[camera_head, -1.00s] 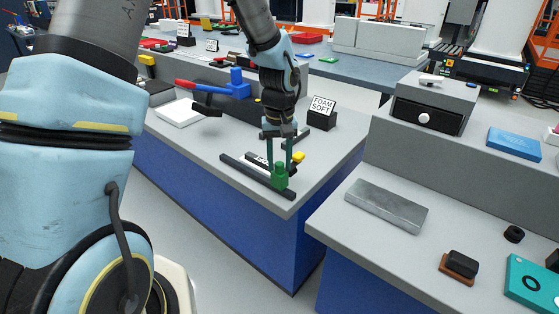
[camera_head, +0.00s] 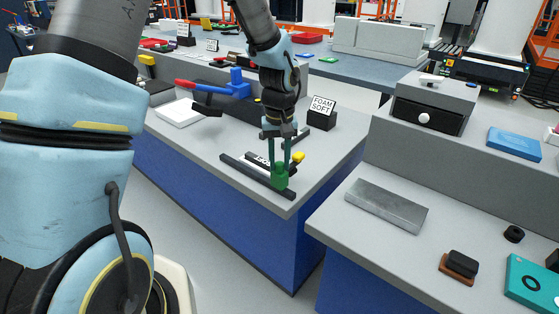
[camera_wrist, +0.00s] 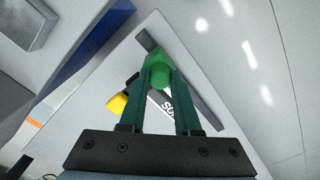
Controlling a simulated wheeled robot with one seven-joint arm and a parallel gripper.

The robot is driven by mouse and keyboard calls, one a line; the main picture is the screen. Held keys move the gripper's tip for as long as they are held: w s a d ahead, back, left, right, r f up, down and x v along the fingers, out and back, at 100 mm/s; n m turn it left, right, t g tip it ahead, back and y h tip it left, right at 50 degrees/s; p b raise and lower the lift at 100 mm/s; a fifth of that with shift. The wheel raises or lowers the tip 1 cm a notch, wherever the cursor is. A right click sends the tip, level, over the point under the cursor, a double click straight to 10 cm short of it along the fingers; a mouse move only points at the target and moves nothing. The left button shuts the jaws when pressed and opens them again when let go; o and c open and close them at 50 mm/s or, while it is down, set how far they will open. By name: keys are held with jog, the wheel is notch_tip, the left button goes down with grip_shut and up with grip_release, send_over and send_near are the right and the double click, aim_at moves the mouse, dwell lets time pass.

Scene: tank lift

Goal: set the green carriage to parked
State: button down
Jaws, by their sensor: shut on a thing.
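The green carriage (camera_head: 280,178) sits on a dark rail (camera_head: 248,173) near the front corner of the grey bench. It is at the right-hand end part of that rail in the head view. My gripper (camera_head: 279,166) points down from above and is shut on the carriage's upper part. In the wrist view the green carriage (camera_wrist: 160,73) shows between the two dark green fingers (camera_wrist: 160,85). A label plate with partly hidden lettering (camera_wrist: 166,102) lies beside the rail. A yellow piece (camera_head: 299,157) is close by, and it also shows in the wrist view (camera_wrist: 117,104).
A "FOAM SOFT" sign block (camera_head: 322,112) stands behind the gripper. A blue valve-like part with a red handle (camera_head: 237,84) and a white tray (camera_head: 180,112) are further left. A separate bench at right holds a grey metal plate (camera_head: 387,204).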

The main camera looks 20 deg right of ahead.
dwell(0.5)
jog(key=w+a, duration=0.3)
jog(key=w, duration=0.3)
jog(key=w+a+p, duration=0.1)
jog(key=w+a, duration=0.3)
jog(key=w, duration=0.3)
jog(key=w+a+p, duration=0.1)
jog(key=w+a, duration=0.3)
jog(key=w, duration=0.3)
jog(key=shift+a+r, duration=0.1)
jog(key=c, duration=0.9)
grip_release()
jog(key=shift+w, duration=0.1)
jog(key=o, duration=0.3)
notch_tip(320, 180, up, 11)
jog(key=b, duration=0.2)
